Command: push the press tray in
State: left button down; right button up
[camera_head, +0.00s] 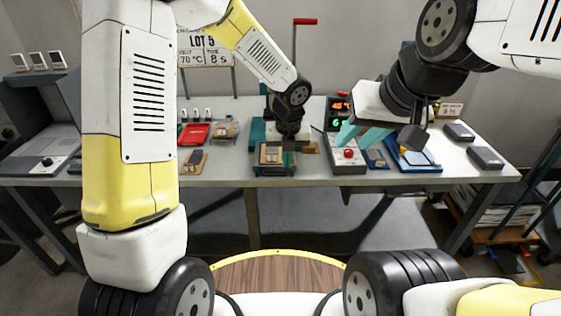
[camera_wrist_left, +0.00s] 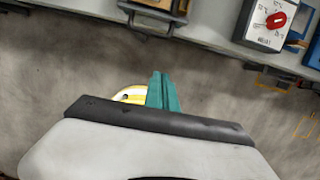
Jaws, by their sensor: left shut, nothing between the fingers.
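The press (camera_head: 257,133) is a teal machine in the middle of the bench, with a red-ended lever (camera_head: 305,21) rising above it. Its tray (camera_head: 270,157) sits at the press's front and carries a small tan piece. In the left wrist view the tray's front (camera_wrist_left: 150,13) shows at the top edge. My left gripper (camera_head: 289,156) is shut and empty, just in front of and right of the tray in the head view. Its teal fingers (camera_wrist_left: 164,88) point toward the tray; contact cannot be told. My right gripper (camera_head: 358,137) appears open above the control box.
A control box (camera_head: 348,160) with a red knob stands right of the press and also shows in the left wrist view (camera_wrist_left: 268,22). A blue-based device (camera_head: 418,167) stands further right. A red tray (camera_head: 195,134) lies left. Floor before the bench is clear.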

aim_at(285, 174)
pick_arm(q)
jog(key=w+f, duration=0.1)
jog(key=f, duration=0.2)
jog(key=w+f, duration=0.2)
jog(key=f, duration=0.1)
jog(key=w+f, duration=0.2)
jog(key=f, duration=0.2)
jog(key=shift+w+f, duration=0.1)
jog(key=shift+w, duration=0.45)
jog(key=shift+w, duration=0.1)
